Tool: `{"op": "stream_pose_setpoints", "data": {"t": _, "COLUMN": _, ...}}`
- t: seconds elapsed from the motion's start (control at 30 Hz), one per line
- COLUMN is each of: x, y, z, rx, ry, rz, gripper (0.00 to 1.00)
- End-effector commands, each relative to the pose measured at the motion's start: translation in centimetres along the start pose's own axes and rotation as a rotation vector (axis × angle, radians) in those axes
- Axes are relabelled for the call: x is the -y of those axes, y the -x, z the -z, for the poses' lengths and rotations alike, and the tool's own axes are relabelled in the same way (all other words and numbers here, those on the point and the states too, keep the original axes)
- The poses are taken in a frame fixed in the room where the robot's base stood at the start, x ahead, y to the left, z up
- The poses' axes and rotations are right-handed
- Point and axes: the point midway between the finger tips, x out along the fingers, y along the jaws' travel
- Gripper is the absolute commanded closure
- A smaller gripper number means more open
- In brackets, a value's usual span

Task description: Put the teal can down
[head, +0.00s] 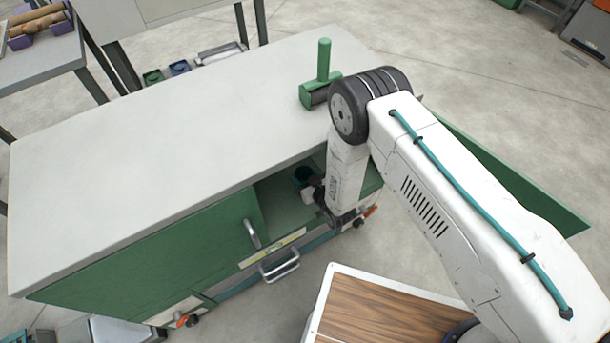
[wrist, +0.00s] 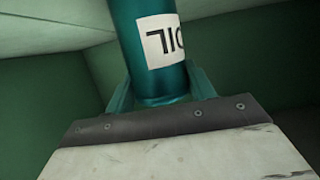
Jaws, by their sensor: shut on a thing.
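The teal can (wrist: 140,40) stands between the two fingers of my gripper (wrist: 160,85) in the wrist view, with a white label bearing dark letters. My gripper is shut on it. The green inside walls of the cabinet surround it. My arm hides most of the gripper there. I cannot tell whether the can's base touches the cabinet floor.
The green cabinet has a grey top (head: 170,140), a sliding or hinged front door (head: 170,255) on the left and an open green door (head: 510,180) on the right. A green tool with a handle (head: 323,75) stands on top. A drawer handle (head: 280,265) sticks out below the opening.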

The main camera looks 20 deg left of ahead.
Motion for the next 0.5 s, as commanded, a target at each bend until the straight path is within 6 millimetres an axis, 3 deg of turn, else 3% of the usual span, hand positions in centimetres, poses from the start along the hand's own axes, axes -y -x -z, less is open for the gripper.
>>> {"op": "stream_pose_setpoints", "data": {"t": 0.03, "x": 0.0, "y": -0.03, "z": -0.14, "rx": 0.0, "ry": 0.0, "rz": 0.0, "gripper": 0.43}}
{"op": "stream_pose_setpoints", "data": {"t": 0.1, "x": 0.0, "y": -0.02, "z": -0.09, "rx": 0.0, "ry": 0.0, "rz": 0.0, "gripper": 0.24}}
{"op": "stream_pose_setpoints", "data": {"t": 0.5, "x": -0.01, "y": 0.59, "z": 0.18, "rx": 0.001, "ry": 0.0, "rz": 0.0, "gripper": 0.24}}
